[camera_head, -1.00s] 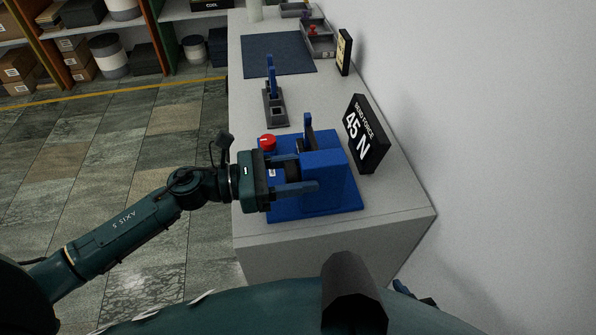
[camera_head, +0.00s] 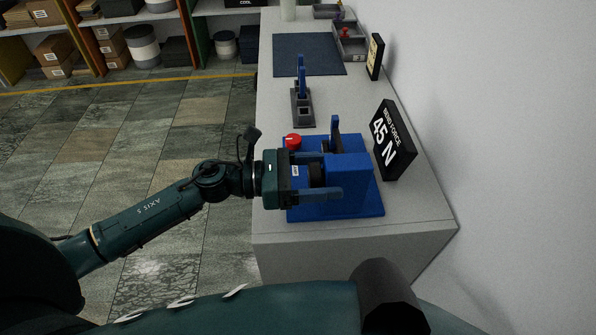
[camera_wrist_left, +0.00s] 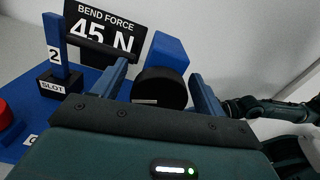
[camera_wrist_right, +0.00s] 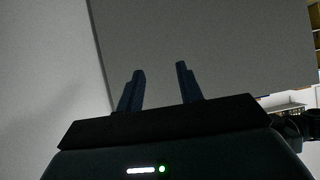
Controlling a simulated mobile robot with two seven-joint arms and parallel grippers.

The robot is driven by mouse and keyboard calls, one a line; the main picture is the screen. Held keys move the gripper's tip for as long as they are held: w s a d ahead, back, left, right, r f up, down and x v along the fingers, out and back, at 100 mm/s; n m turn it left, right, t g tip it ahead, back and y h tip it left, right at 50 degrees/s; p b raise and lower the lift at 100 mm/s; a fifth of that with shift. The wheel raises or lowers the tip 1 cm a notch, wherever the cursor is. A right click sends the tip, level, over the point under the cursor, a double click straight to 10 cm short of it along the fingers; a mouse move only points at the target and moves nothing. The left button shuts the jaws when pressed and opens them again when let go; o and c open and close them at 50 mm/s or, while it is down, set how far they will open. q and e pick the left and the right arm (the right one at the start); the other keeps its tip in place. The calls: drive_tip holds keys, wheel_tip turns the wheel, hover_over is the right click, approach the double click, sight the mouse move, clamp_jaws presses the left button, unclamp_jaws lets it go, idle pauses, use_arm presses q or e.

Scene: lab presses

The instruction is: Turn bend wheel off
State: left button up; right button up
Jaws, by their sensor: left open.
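The bend wheel is a black round knob (camera_wrist_left: 160,88) on the side of the blue press (camera_head: 352,172); part of it also shows in the head view (camera_head: 317,174). A pale mark shows low on its face in the left wrist view. My left gripper (camera_head: 331,174) is open, with one finger on each side of the wheel; I cannot tell whether they touch it. My right gripper (camera_wrist_right: 160,70) is open and empty, facing a plain grey surface. The black sign (camera_head: 393,141) behind the press reads BEND FORCE 45 N.
A red button (camera_head: 293,141) sits beside the left gripper on the press base. A blue lever (camera_wrist_left: 55,45) marked 2 stands at a SLOT block. Farther back are a grey fixture (camera_head: 302,107), a dark mat (camera_head: 309,55) and grey bins (camera_head: 349,47). A wall closes the right side.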

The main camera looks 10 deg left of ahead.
use_arm(q)
drive_tip(key=shift+s+a+f, duration=0.15)
drive_tip(key=shift+a, duration=0.35)
drive_tip(key=b+v, duration=0.4)
drive_tip(key=v, duration=0.8)
